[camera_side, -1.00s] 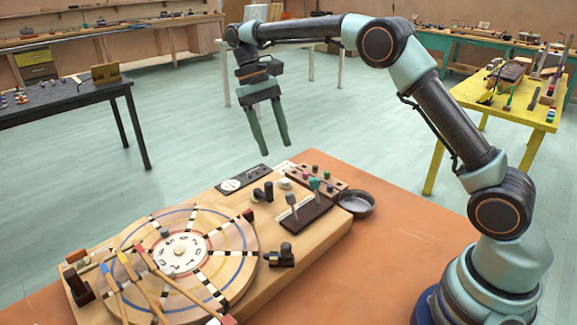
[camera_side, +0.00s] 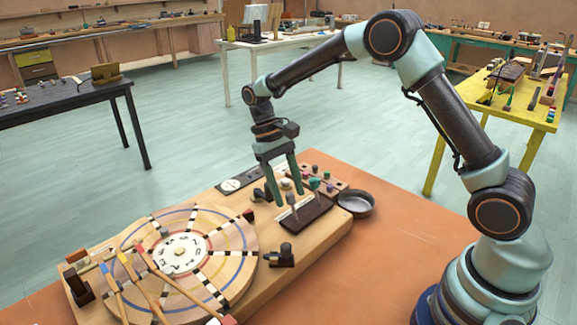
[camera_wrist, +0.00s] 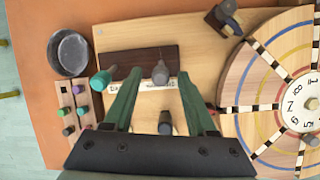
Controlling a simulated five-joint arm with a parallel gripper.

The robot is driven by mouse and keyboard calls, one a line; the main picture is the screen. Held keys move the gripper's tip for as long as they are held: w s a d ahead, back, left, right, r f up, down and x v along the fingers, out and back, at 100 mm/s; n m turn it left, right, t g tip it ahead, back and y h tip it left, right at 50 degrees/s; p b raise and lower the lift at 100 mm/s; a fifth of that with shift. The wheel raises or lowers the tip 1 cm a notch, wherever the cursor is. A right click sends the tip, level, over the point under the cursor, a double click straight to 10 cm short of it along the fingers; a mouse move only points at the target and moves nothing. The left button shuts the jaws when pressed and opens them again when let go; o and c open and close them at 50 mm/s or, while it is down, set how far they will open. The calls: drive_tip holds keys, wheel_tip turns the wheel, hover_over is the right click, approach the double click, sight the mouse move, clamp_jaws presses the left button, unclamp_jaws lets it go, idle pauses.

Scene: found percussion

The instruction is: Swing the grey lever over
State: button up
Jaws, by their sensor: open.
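The grey lever (camera_side: 291,199) stands on a dark brown base (camera_side: 306,218) on the wooden board, beside a green-knobbed lever (camera_side: 315,184). My gripper (camera_side: 290,194) is open and pointing down at the lever base. In the wrist view, the grey lever (camera_wrist: 160,73) shows between the tips of my gripper (camera_wrist: 160,78), apart from both fingers. The green-knobbed lever (camera_wrist: 101,81) is outside the fingers, left of the left one. The fingers partly cover the label strip and the board behind the levers.
A metal bowl (camera_side: 356,203) sits right of the base. A row of coloured pegs (camera_wrist: 72,110) is close by. A large numbered wheel (camera_side: 235,240) with mallets lying across it fills the board's left. A dark block with a knob (camera_side: 282,257) stands in front.

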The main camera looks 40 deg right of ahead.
drive_tip(key=shift+s+f, duration=0.1)
drive_tip(key=shift+f, duration=0.1)
clamp_jaws()
